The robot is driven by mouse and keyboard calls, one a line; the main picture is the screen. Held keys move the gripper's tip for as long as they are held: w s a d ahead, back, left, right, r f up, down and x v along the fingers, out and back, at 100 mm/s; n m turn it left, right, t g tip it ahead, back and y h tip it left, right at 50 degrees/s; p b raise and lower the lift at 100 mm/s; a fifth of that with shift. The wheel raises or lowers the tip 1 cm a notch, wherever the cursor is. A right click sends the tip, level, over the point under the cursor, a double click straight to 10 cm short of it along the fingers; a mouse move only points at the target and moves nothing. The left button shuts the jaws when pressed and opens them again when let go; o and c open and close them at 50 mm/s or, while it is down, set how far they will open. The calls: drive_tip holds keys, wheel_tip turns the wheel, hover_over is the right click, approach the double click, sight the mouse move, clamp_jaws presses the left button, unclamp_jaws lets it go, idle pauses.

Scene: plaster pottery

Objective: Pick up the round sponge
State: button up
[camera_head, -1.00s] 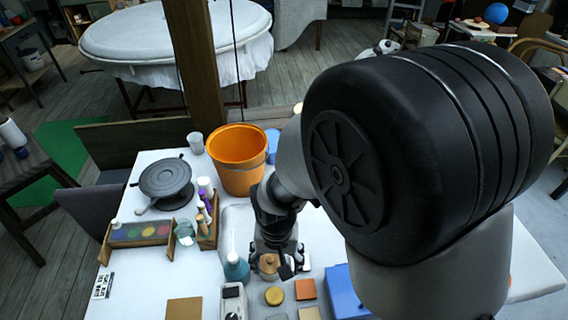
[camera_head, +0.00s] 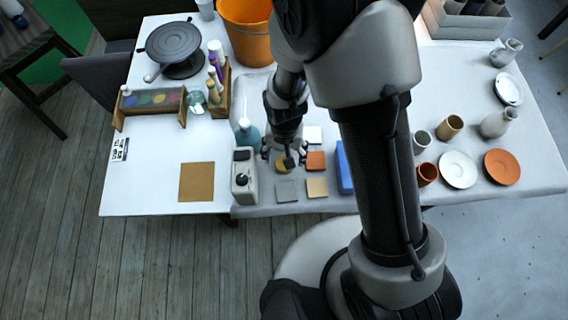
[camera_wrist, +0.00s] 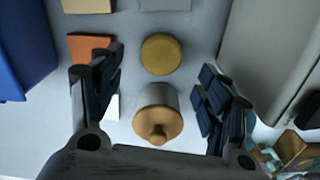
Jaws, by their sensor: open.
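The round sponge is a flat yellow disc in the wrist view (camera_wrist: 161,54), lying on the pale table just beyond a small jar with a knobbed wooden lid (camera_wrist: 157,115). In the head view the sponge (camera_head: 281,166) is partly covered by my gripper (camera_head: 284,154). In the wrist view my gripper (camera_wrist: 158,80) is open and empty, its dark fingers spread to either side of the jar and sponge. The sponge shows near the level of the fingertips. I cannot tell the exact height above it.
An orange tile (camera_head: 316,161), grey tile (camera_head: 287,191) and tan tile (camera_head: 317,188) lie near the sponge. A blue box (camera_head: 344,168) stands right, a grey device with a knob (camera_head: 243,177) and teal bottle (camera_head: 247,132) left. Plates and cups fill the table's right side.

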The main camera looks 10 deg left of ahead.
drive_tip(key=f, duration=0.1)
drive_tip(key=f+b, duration=0.1)
drive_tip(key=f, duration=0.1)
drive_tip(key=f+b, duration=0.1)
drive_tip(key=f, duration=0.1)
drive_tip(key=shift+s, duration=0.3)
drive_tip(key=shift+c, duration=0.5)
drive_tip(key=c, duration=0.8)
drive_tip(key=shift+o, duration=0.2)
drive_tip(key=shift+r, duration=0.1)
wheel_tip(320, 180, up, 20)
drive_tip(key=p, duration=0.6)
drive_tip(key=shift+o, duration=1.3)
drive_tip(key=c, duration=0.4)
